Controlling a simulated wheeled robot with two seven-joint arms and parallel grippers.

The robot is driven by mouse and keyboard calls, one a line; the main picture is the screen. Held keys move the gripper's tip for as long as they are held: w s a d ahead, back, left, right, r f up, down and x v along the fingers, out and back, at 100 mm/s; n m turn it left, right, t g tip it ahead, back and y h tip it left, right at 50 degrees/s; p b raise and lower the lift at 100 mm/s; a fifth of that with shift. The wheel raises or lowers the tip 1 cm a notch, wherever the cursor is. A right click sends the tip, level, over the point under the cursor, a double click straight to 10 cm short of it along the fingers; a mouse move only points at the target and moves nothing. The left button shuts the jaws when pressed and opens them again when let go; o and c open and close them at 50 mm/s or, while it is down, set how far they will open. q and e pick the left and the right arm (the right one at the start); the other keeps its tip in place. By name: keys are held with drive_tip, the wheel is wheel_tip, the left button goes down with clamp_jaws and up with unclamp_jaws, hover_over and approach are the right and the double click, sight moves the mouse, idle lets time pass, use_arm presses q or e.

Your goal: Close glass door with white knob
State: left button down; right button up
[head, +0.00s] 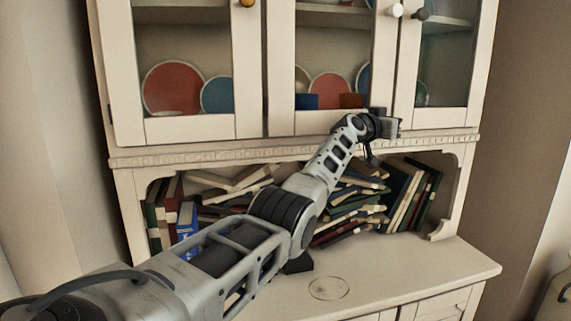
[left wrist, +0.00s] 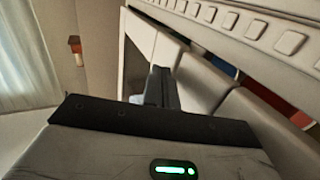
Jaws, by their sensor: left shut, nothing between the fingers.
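The white knob (head: 395,10) sits high on the right-hand frame of the middle glass door (head: 278,70) of a cream cabinet. The door looks flush or nearly flush; I cannot tell whether a small gap remains. My left gripper (head: 388,122) is at the lower right corner of this door, below the knob. It is shut and empty, and its fingers also show in the left wrist view (left wrist: 162,82), close to pale cabinet wood. Contact with the door is unclear. My right gripper is out of view.
A left glass door with a gold knob (head: 248,2) and a right glass door with a dark knob (head: 421,14) flank the middle one. Plates stand behind the glass. Books (head: 405,195) fill the open shelf below. The counter (head: 440,268) is mostly clear.

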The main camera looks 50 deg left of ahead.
use_arm(q)
drive_tip(key=shift+w+a+n+y, duration=0.3)
drive_tip(key=shift+w+a+y, duration=0.05)
drive_tip(key=shift+a+y, duration=0.15)
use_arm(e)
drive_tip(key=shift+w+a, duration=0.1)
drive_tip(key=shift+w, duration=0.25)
use_arm(q)
drive_tip(key=shift+d, duration=0.1)
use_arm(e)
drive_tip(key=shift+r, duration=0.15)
